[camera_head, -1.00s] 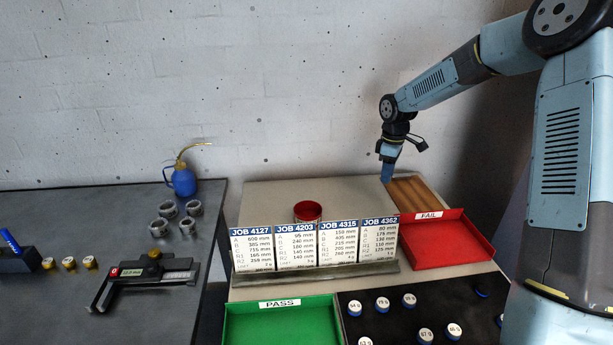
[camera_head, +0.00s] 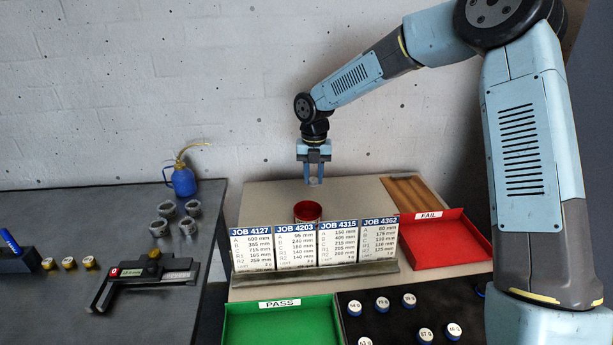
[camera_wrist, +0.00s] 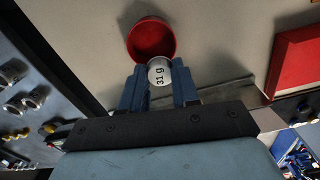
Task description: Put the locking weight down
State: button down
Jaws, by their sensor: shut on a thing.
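My gripper (camera_head: 314,182) is above the back of the light bench, just over a round red cup (camera_head: 307,211). The weight is held clear of the bench. In the wrist view the red cup (camera_wrist: 151,38) lies just beyond the weight, its near rim partly hidden by it. The inside of the cup looks empty where it shows.
Job cards (camera_head: 315,246) stand in a row in front of the cup. A green PASS tray (camera_head: 280,306), a red FAIL tray (camera_head: 440,240) and a black mat (camera_head: 390,325) with several weights lie around. A dark table (camera_head: 110,220) at left holds a caliper-like tool (camera_head: 150,272).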

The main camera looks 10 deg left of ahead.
aim_at(308, 205)
jog(key=shift+s+a+f+n, duration=0.15)
jog(key=shift+a+f+n, duration=0.15)
jog(key=shift+f, duration=1.5)
jog(key=shift+s+a+f+n, duration=0.2)
jog(key=shift+f+n, duration=0.15)
jog(key=shift+f, duration=1.45)
jog(key=shift+s+a+f+n, duration=0.15)
jog(key=shift+a+f+n, duration=0.15)
jog(key=shift+f, duration=1.5)
jog(key=c, duration=0.8)
grip_release()
jog(key=shift+o, duration=0.2)
notch_tip(308, 205, up, 7)
